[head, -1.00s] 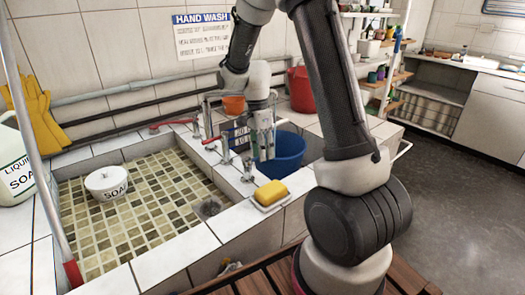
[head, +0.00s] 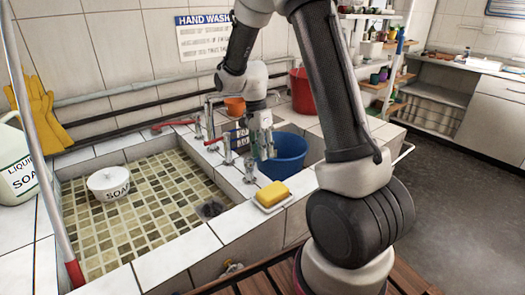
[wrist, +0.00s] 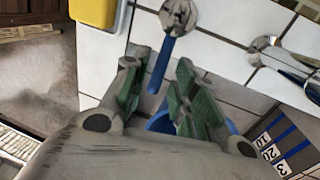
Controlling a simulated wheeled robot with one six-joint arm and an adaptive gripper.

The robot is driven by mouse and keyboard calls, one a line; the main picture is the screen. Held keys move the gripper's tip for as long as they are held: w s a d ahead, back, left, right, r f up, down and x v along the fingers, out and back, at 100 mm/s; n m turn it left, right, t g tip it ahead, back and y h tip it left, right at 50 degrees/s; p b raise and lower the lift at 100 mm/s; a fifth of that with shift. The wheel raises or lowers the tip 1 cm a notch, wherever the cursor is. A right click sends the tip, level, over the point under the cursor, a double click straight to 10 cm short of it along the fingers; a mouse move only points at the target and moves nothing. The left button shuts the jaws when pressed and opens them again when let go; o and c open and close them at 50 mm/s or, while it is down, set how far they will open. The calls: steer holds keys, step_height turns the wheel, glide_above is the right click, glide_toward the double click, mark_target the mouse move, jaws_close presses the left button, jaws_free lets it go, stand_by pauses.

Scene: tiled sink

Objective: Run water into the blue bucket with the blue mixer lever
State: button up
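The blue bucket (head: 290,150) stands just beyond the sink's right edge, partly hidden by my gripper (head: 266,145). Its blue rim also shows between and behind the fingers in the wrist view (wrist: 163,122). The blue mixer lever (wrist: 161,66) sticks out from a chrome tap body (wrist: 179,14) and reaches in between my fingertips (wrist: 162,70). My gripper is open, with a gap visible on both sides of the lever. In the head view the lever is hidden at the gripper; the chrome tap (head: 250,168) stands just below the fingers.
A yellow sponge (head: 272,193) lies on a white dish near the tap. Red-levered taps (head: 222,141) stand to the left. The tiled basin (head: 140,205) holds a white soap bowl (head: 109,182). An orange cup (head: 235,106) and red bucket (head: 301,90) stand behind.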

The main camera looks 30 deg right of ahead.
step_height(320, 180, up, 12)
steer(key=w, duration=0.2)
steer(key=shift+w+a, duration=0.15)
steer(key=shift+a, duration=0.05)
stand_by(0.3)
steer(key=shift+f, duration=0.15)
